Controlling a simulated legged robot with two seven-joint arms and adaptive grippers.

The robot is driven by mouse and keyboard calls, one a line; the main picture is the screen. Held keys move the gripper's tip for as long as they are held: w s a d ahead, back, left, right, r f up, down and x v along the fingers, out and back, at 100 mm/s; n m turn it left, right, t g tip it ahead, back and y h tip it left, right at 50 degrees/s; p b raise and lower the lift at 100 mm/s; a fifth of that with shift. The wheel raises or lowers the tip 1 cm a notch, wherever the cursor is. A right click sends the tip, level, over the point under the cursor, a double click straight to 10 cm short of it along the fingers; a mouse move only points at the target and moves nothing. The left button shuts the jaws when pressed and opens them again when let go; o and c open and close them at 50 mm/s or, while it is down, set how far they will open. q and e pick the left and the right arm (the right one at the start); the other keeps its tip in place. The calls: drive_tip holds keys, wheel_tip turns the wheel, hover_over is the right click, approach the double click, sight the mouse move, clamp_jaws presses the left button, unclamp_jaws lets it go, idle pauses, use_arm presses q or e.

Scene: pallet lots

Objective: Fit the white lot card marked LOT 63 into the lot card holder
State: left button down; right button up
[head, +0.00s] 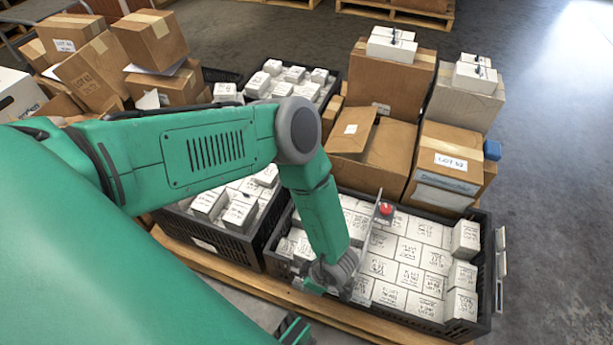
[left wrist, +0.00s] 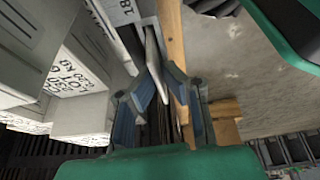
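My left gripper (head: 335,278) is low at the front left of the full black crate (head: 488,262), beside its white boxes. In the left wrist view, the two blue-grey fingers of my left gripper (left wrist: 160,80) close in on a thin white card (left wrist: 153,48), seen nearly edge-on. Its print cannot be read. In the head view a thin pale upright sheet (head: 369,233) rises beside the gripper; I cannot tell whether it is the same card. I cannot make out the lot card holder for certain. My right gripper is not clearly seen.
White plates (head: 501,262) hang on the crate's right side. A red knob (head: 386,209) shows above its boxes. A second black crate (head: 215,247) stands left, and cartons (head: 372,150) stand behind. Both crates rest on a wooden pallet (head: 265,288). The floor (head: 560,130) at right is clear.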

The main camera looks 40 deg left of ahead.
use_arm(q)
drive_tip(key=c, duration=1.7)
unclamp_jaws()
drive_tip(key=shift+a, duration=0.15)
drive_tip(key=shift+d+r, duration=0.1)
drive_tip(key=shift+d, duration=0.1)
drive_tip(key=shift+d+r, duration=0.15)
drive_tip(key=shift+r, duration=0.15)
drive_tip(key=s+p+v, duration=0.1)
drive_tip(key=p+v, duration=0.3)
drive_tip(key=v, duration=0.6)
wheel_tip(320, 180, up, 7)
drive_tip(key=m+t+h, duration=0.1)
drive_tip(key=m+t, duration=0.2)
drive_tip(key=m, duration=0.9)
hover_over(295, 280)
drive_tip(key=s+a+r+m+h, duration=0.1)
drive_tip(key=s+r+m, duration=0.1)
drive_tip(key=s+m, duration=0.1)
drive_tip(key=s+a+r+m+g+h, duration=0.1)
drive_tip(key=s+a+r+m, duration=0.1)
drive_tip(key=s+r+m, duration=0.1)
drive_tip(key=s+a+r+m+h, duration=0.1)
drive_tip(key=s+a+r+m, duration=0.1)
drive_tip(key=s+r+m, duration=0.1)
drive_tip(key=shift+s+r+g, duration=0.15)
drive_tip(key=shift+s+g, duration=0.15)
drive_tip(key=shift+s, duration=0.45)
